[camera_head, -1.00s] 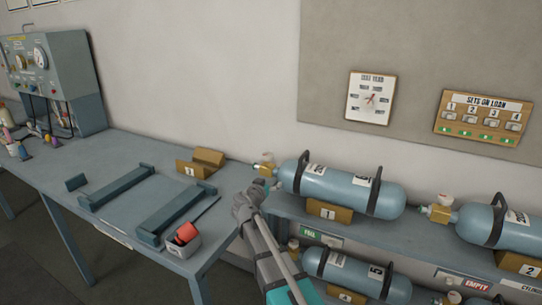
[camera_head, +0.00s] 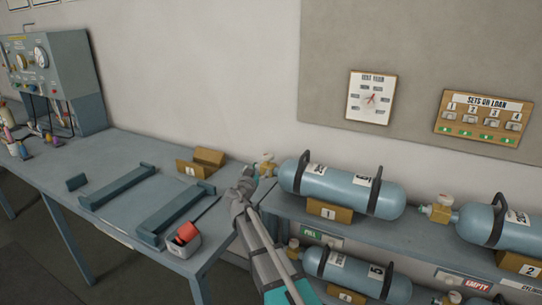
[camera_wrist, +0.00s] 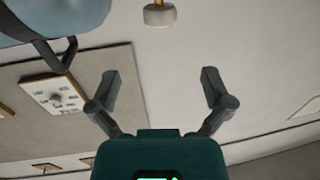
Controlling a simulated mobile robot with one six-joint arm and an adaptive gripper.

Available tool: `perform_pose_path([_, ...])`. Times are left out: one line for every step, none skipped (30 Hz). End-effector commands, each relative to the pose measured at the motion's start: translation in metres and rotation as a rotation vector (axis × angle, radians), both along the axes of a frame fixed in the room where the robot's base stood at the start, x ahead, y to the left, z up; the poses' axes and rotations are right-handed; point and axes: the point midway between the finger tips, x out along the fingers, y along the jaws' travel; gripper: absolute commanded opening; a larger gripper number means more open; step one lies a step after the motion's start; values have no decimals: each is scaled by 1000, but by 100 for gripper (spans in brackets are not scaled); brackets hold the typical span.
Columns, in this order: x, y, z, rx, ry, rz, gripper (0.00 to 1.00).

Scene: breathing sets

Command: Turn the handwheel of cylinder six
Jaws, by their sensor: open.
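A blue cylinder (camera_head: 328,186) lies in cradle 1 on the upper shelf, valve end to the left. Its number is too small to read surely. Its brass valve carries a pale handwheel (camera_head: 267,157), which also shows at the top of the wrist view (camera_wrist: 160,14). My gripper (camera_head: 249,176) is open and empty, just left of and below this valve in the head view. In the wrist view the spread fingers (camera_wrist: 160,88) have the handwheel beyond their tips, apart from them. The lower part of the valve is partly hidden behind my gripper.
Another cylinder (camera_head: 486,224) lies in cradle 2 to the right; one marked 5 (camera_head: 345,268) lies on the shelf below. The workbench (camera_head: 118,225) at left holds rails, a small wooden cradle (camera_head: 201,163) and a bin (camera_head: 183,245). The wall above the valve is clear.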

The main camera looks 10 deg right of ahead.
Motion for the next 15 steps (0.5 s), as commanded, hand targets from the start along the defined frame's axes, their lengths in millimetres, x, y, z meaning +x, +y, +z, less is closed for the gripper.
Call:
perform_pose_path([6, -2, 0, 0, 0, -1, 100])
perform_pose_path([9, -4, 0, 0, 0, -1, 100])
perform_pose_path([13, -6, 0, 0, 0, -1, 100])
perform_pose_path([17, -8, 0, 0, 0, -1, 100])
perform_pose_path([20, -10, 0, 0, 0, -1, 100])
perform_pose_path([25, -12, 0, 0, 0, -2, 100])
perform_pose_path([29, -14, 0, 0, 0, -2, 100])
perform_pose_path([33, -16, 0, 0, 0, -2, 100])
perform_pose_path([39, -18, 0, 0, 0, -2, 100])
perform_pose_path([43, -21, 0, 0, 0, -2, 100])
perform_pose_path([47, -23, 0, 0, 0, -2, 100])
perform_pose_path([53, -26, 0, 0, 0, -2, 100])
perform_pose_path([57, -28, 0, 0, 0, -2, 100])
perform_pose_path([61, -30, 0, 0, 0, -2, 100])
perform_pose_path([67, -33, 0, 0, 0, -2, 100])
